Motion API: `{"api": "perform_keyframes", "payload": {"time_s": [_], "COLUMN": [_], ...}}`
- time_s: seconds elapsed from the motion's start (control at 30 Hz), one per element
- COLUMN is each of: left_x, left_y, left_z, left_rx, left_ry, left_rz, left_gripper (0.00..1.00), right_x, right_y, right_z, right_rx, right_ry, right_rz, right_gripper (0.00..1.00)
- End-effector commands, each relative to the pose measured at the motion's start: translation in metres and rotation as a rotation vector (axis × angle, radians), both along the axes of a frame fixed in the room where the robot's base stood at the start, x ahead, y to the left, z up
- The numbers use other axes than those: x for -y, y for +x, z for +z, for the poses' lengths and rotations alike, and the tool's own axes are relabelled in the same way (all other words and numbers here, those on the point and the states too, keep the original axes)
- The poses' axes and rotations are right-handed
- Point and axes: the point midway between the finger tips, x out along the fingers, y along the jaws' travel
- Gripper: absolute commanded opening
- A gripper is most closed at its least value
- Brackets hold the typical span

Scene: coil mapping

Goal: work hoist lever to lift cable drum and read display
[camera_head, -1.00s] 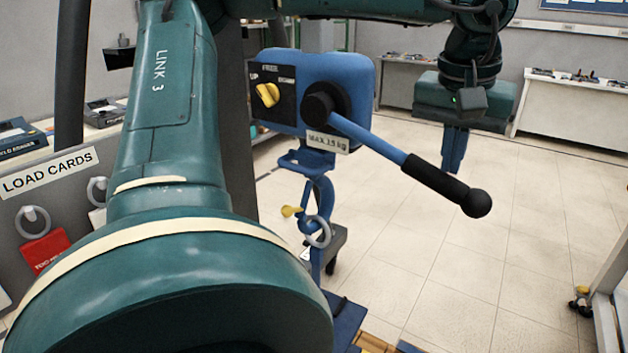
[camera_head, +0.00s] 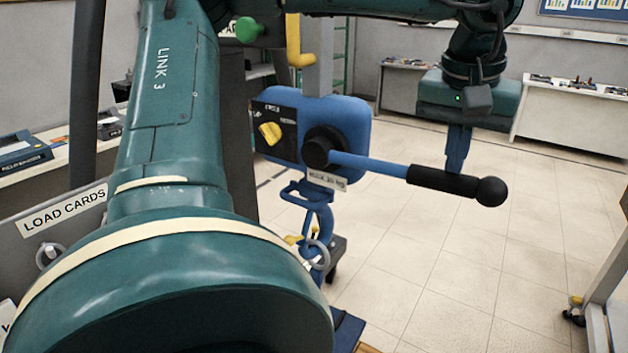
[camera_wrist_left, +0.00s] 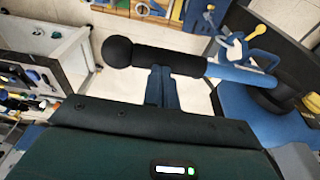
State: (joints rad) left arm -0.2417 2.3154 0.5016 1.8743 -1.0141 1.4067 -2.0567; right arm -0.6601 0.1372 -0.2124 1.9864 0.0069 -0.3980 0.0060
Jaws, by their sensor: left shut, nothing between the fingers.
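The blue hoist (camera_head: 350,115) hangs in the middle of the head view, with a yellow selector knob (camera_head: 270,133) on a black plate. Its lever (camera_head: 370,162) points right, nearly level in the picture, and ends in a black grip (camera_head: 442,182) with a ball (camera_head: 491,191). My left gripper (camera_head: 457,165) is shut and empty, its blue fingers meeting the grip from above in the head view. The wrist view shows its fingertips (camera_wrist_left: 160,75) against the black grip (camera_wrist_left: 170,61), not around it. A blue hook (camera_head: 318,218) hangs below the hoist. My right gripper, the drum and a display cannot be made out.
A LOAD CARDS board (camera_head: 65,212) stands at the left, partly behind my arm. A white bench (camera_head: 570,112) stands at the back right, and a wheeled frame (camera_head: 605,290) at the right edge. The tiled floor (camera_head: 450,270) between them is clear.

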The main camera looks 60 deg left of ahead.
Motion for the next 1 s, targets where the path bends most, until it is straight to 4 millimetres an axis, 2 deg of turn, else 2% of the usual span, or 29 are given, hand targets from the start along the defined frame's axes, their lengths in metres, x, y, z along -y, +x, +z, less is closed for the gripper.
{"api": "perform_keyframes", "payload": {"time_s": [0.13,0.23,0.4,0.5,0.63,1.0], "left_x": [-0.004,-0.008,-0.014,-0.017,-0.018,-0.018], "left_y": [-0.002,-0.003,-0.007,-0.008,-0.010,-0.010], "left_z": [0.031,0.045,0.081,0.096,0.103,0.102], "left_rx": [0.002,0.006,0.005,0.002,0.001,0.000], "left_ry": [-0.002,-0.001,-0.001,0.000,-0.001,-0.001], "left_rz": [0.002,0.004,0.002,0.002,0.001,0.000], "left_gripper": [0.00,0.00,0.00,0.00,0.00,0.00], "right_x": [0.000,0.000,0.000,0.000,0.000,0.000], "right_y": [0.000,0.000,0.000,0.000,0.000,0.000], "right_z": [0.026,0.018,0.018,0.018,0.018,0.018], "right_rx": [0.001,0.001,0.000,0.001,0.001,0.001], "right_ry": [-0.001,-0.001,-0.001,-0.001,-0.001,0.000], "right_rz": [0.001,0.001,0.001,0.001,0.001,0.001], "right_gripper": [0.36,0.36,0.36,0.36,0.36,0.36]}}
